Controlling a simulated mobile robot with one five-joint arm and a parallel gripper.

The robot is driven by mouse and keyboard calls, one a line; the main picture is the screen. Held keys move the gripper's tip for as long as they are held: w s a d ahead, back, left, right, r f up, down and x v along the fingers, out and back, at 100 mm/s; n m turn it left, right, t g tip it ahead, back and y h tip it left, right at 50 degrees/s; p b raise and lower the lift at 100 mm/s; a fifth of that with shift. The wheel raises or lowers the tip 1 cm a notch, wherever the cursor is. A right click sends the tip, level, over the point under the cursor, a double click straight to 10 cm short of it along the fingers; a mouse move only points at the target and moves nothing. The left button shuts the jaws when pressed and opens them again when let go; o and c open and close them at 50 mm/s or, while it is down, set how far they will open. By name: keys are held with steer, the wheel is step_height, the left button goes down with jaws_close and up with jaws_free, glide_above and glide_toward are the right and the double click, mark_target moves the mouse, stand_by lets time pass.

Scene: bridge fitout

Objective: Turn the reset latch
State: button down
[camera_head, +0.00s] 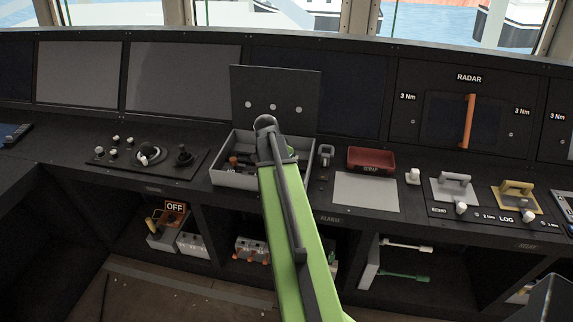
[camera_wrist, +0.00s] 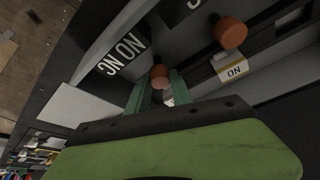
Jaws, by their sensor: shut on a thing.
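A grey open box (camera_head: 232,180) with a raised dark lid (camera_head: 275,92) stands on the console. My green arm reaches into it. In the wrist view, my gripper (camera_wrist: 160,86) has its two green fingers on either side of an orange-capped knob (camera_wrist: 160,73) and is shut on it. A second orange knob (camera_wrist: 230,33) is to the right, near a yellow-edged "ON" tag (camera_wrist: 233,70). No readable label names the reset latch, so I cannot tell whether the held knob is part of it.
A red tray (camera_head: 371,160) and a small grey handle (camera_head: 326,155) stand right of the box. A joystick panel (camera_head: 148,160) lies to its left. The box walls and raised lid surround my gripper closely. A bare grey plate (camera_head: 365,195) lies in front of the tray.

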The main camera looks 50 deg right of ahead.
steer(key=shift+w+a, duration=0.1)
steer(key=shift+a, duration=0.05)
steer(key=c, duration=1.2)
jaws_free()
steer(key=shift+c, duration=0.2)
steer(key=shift+o, duration=0.5)
steer(key=p+v, duration=1.6)
steer(key=v, duration=0.1)
steer(key=shift+r, duration=0.15)
